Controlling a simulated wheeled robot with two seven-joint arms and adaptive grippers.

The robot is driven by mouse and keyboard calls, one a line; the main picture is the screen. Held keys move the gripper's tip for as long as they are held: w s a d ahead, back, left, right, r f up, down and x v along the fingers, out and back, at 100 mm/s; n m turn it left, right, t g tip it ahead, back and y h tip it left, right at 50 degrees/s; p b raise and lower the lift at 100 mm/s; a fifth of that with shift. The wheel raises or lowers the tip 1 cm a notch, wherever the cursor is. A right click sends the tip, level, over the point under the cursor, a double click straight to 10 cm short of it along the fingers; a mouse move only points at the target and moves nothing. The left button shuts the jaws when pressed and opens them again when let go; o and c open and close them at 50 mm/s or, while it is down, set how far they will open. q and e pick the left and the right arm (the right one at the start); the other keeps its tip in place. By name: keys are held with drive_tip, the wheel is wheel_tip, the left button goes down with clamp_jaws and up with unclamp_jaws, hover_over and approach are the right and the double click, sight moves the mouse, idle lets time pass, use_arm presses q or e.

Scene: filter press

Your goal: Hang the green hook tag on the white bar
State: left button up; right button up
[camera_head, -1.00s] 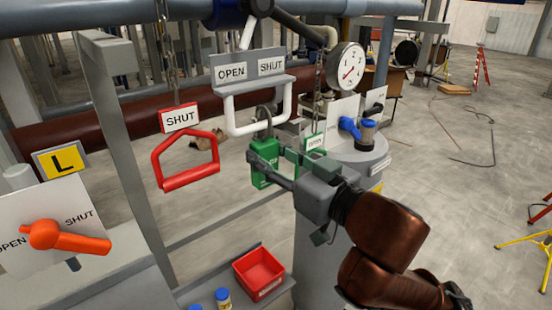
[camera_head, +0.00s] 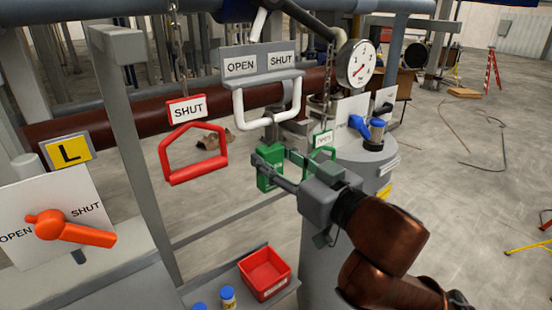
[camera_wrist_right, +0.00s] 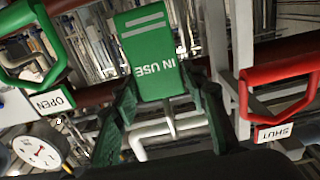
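The green hook tag (camera_head: 270,170), marked IN USE in the right wrist view (camera_wrist_right: 150,50), is between the fingers of my right gripper (camera_head: 278,168). In the wrist view the gripper (camera_wrist_right: 165,95) has a finger against each side of the tag. The white bar (camera_head: 268,121) is a U-shaped handle under the OPEN/SHUT plate. In the head view the tag is just below it. The bar also shows in the wrist view (camera_wrist_right: 145,150), beyond a thin hook stem. I cannot tell whether the hook touches the bar. My left gripper is out of view.
A red handle tag (camera_head: 192,153) marked SHUT hangs on a chain left of the bar. A green OPEN handle (camera_head: 321,142) hangs on the right, close to my right gripper. A pressure gauge (camera_head: 361,63), a grey post (camera_head: 135,140) and a red bin (camera_head: 265,272) stand nearby.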

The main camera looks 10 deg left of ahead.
drive_tip(key=o, duration=0.4)
